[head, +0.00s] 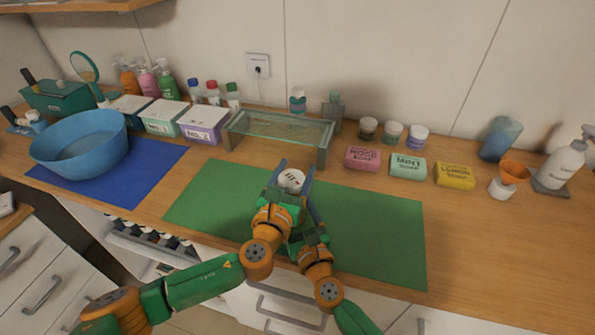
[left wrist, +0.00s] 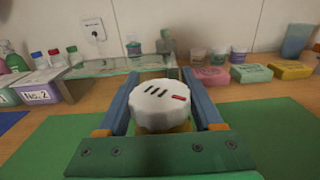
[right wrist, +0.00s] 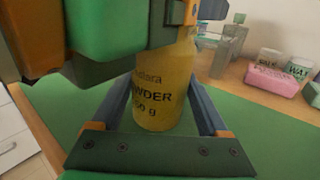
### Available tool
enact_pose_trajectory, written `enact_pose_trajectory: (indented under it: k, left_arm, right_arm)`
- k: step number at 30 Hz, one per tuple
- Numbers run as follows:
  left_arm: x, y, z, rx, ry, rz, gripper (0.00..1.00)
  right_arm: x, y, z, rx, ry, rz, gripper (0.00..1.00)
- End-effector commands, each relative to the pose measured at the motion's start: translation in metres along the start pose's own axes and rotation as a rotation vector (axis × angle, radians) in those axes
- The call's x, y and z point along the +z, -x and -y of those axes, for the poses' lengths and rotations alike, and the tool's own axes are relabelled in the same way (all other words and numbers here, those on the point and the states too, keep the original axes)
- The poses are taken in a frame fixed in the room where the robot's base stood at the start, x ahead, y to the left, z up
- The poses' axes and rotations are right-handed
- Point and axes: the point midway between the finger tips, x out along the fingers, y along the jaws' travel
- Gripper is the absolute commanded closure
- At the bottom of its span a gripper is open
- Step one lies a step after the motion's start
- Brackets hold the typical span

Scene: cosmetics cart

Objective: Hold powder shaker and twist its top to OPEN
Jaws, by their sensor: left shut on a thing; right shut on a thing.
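The powder shaker shows its white ridged top (head: 291,180) in the head view, over the green mat (head: 385,240). In the left wrist view the white top (left wrist: 158,105) has dark slots and a small red mark. My left gripper (head: 292,172) is shut on this top, a finger on each side. In the right wrist view the shaker's yellow body (right wrist: 163,95) stands upright with dark lettering. My right gripper (right wrist: 160,110) is shut on the body, below my left gripper. In the head view my arms hide the body and most of the right gripper.
A glass shelf (head: 280,126) stands close behind the mat. Pink (head: 362,158), mint (head: 408,166) and yellow (head: 454,174) soap boxes lie at right. A blue bowl (head: 80,140) stands on a blue mat (head: 145,185) at left. The green mat's right part is clear.

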Motion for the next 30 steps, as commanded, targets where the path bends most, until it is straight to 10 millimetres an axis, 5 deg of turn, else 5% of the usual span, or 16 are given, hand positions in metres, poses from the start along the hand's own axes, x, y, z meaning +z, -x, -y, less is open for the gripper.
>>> enact_pose_trajectory:
  k: [22, 23, 26, 30]
  left_arm:
    - [0.0007, 0.0002, -0.0034, 0.106, 0.0, 0.001, 0.88]
    - [0.0007, 0.0002, -0.0035, 0.106, 0.0, 0.001, 0.3]
    - [0.0005, 0.0003, -0.0034, 0.105, 0.0, 0.0, 0.03]
    - [0.0001, 0.0003, -0.0035, 0.105, 0.0, -0.001, 0.01]
  right_arm:
    - [-0.002, 0.0007, -0.0008, 0.002, 0.001, -0.004, 0.83]
    - [-0.002, 0.0007, -0.0007, 0.002, 0.001, -0.004, 0.83]
    - [-0.002, 0.0006, -0.0007, 0.002, 0.001, -0.004, 0.83]
    - [-0.0019, 0.0006, -0.0005, 0.002, 0.001, -0.004, 0.83]
